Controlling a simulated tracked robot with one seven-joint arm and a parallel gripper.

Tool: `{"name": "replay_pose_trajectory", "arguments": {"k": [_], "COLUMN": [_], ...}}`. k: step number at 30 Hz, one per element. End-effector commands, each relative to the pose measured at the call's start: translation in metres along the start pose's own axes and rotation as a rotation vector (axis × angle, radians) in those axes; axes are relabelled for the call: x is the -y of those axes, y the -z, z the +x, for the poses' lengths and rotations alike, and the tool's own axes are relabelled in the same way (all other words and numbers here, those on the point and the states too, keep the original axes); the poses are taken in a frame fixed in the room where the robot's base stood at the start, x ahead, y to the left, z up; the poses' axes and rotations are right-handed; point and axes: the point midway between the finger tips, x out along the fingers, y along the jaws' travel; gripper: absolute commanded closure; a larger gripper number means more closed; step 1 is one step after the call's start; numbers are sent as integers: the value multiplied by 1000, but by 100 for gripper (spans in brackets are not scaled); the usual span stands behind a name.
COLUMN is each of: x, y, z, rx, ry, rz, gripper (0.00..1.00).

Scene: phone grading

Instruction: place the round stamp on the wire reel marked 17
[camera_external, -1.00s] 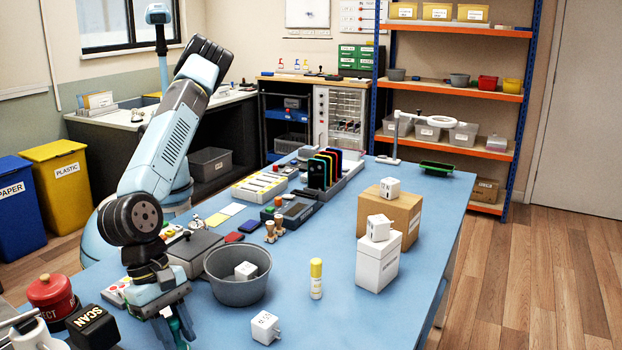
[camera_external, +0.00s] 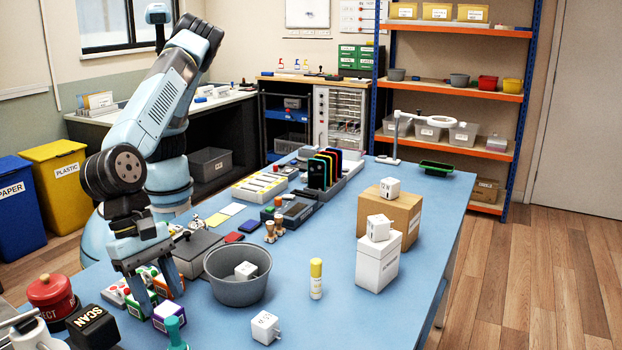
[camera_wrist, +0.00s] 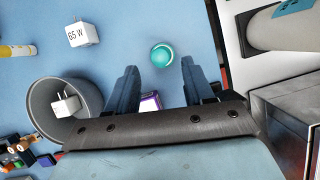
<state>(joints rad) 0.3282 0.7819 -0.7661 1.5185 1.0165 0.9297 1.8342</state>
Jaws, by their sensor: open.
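A teal round-topped piece, apparently the round stamp (camera_external: 175,330), stands upright at the bottom edge of the external view, its foot cut off or hidden. Its round top (camera_wrist: 162,56) shows in the wrist view against the blue table, ahead of and between my fingertips as seen there. My gripper (camera_external: 163,298) is open and points down, left of and behind the stamp. Nothing shows held between its fingers (camera_wrist: 160,72). A purple-and-white block (camera_external: 168,315) sits close by the fingers. I cannot make out a reel marked 17 in either view.
A grey bowl (camera_external: 238,290) with a white cube inside stands right of my gripper.

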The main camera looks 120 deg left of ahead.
Motion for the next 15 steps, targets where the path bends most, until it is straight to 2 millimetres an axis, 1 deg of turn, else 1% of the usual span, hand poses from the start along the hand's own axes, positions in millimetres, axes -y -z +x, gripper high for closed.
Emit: {"name": "replay_pose_trajectory", "arguments": {"k": [1,6,11,14,15], "x": [0,0,-1,-10,-18], "y": [0,0,0,-1,-2], "z": [-10,-32,-42,-51,-56], "rx": [2,0,0,5,8], "ry": [1,0,-2,-12,-20], "rz": [-1,0,-3,-39,-66], "gripper": [48,48,48,48,48]}}
